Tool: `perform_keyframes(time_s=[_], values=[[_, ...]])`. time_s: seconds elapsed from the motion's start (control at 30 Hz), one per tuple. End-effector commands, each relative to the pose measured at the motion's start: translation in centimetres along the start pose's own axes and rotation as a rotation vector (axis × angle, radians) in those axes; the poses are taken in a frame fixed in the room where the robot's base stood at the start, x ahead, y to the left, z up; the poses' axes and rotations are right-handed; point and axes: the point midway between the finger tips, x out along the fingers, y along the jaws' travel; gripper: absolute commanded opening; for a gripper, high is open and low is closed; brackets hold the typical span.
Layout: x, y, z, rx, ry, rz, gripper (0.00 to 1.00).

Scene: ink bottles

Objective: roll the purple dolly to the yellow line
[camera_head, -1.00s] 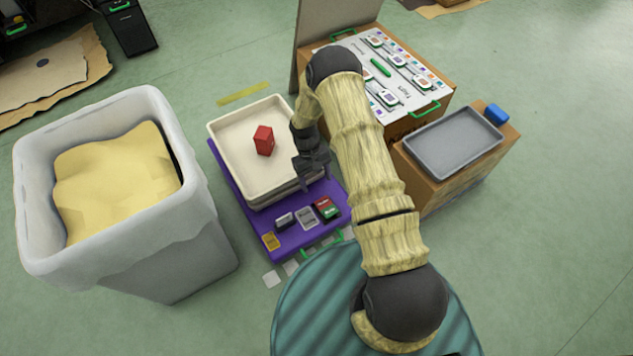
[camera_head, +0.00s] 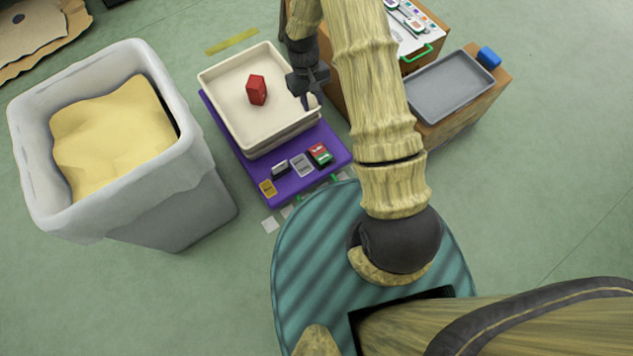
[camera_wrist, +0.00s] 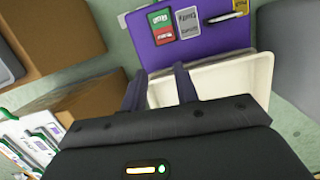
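The purple dolly (camera_head: 298,185) stands on the green floor, left of my arm. It carries stacked cream trays (camera_head: 222,105), with a red block (camera_head: 256,90) in the top one. Small cards and boxes lie on its near end. The yellow line (camera_head: 231,41) is on the floor beyond the dolly's far side, with a gap between them. My gripper (camera_head: 312,98) is at the trays' right side. In the wrist view its two fingers (camera_wrist: 160,86) are apart, with the cream tray wall showing between them. I cannot tell whether they touch it.
A grey bin (camera_head: 180,200) with yellow contents stands left of the dolly. At the right are a cardboard box with a grey tray (camera_head: 455,85) and a blue item (camera_head: 488,58), and a box with a printed board (camera_head: 405,30). White squares (camera_head: 270,225) lie on the floor near the dolly.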

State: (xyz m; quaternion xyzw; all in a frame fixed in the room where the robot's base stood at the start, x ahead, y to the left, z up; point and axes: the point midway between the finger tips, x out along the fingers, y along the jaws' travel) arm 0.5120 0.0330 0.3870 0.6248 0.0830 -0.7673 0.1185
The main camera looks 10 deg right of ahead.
Motion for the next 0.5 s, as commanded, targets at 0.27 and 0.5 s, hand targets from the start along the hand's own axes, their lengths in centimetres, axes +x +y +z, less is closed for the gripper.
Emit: perform_keyframes(time_s=[0.27,0.5], values=[[-11.1,0.6,5.5,0.081,0.13,0.003,0.3],[-18.1,0.5,11.4,0.158,0.242,0.0,0.3]])
